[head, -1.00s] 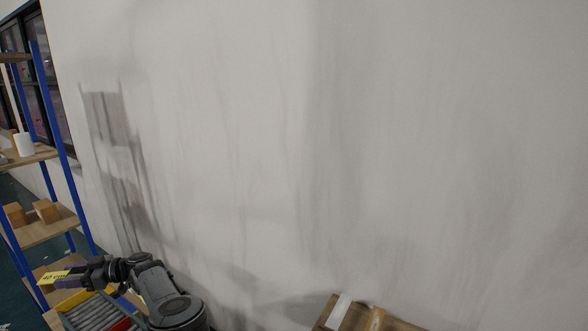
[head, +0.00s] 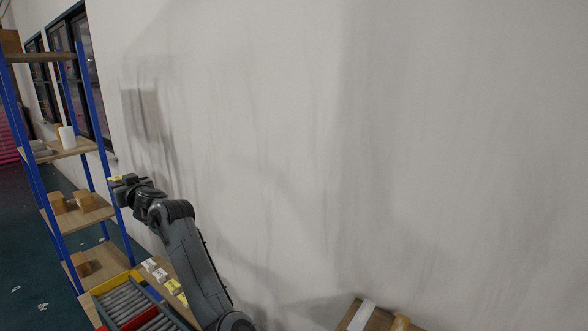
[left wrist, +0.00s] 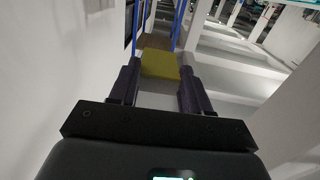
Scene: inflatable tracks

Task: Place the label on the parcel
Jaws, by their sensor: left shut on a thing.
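A yellow label (left wrist: 160,64) is held between the two fingers of my left gripper (left wrist: 158,82) in the left wrist view. In the head view, my left gripper (head: 118,184) is raised in front of the shelf rack, and only a small part of the label (head: 115,178) shows at its tip. The gripper is shut on the label. Several more white and yellow labels (head: 172,286) lie on a surface beside the roller conveyor. A brown, box-like thing with a pale strip (head: 371,319) is cut off at the bottom edge; I cannot tell whether it is the parcel. My right gripper is out of view.
A blue-framed shelf rack (head: 92,217) holds cardboard boxes (head: 84,199) and a white roll (head: 68,137) at the left. A roller conveyor (head: 130,302) with yellow and red edges stands at the lower left. A bare white wall (head: 360,150) fills the rest.

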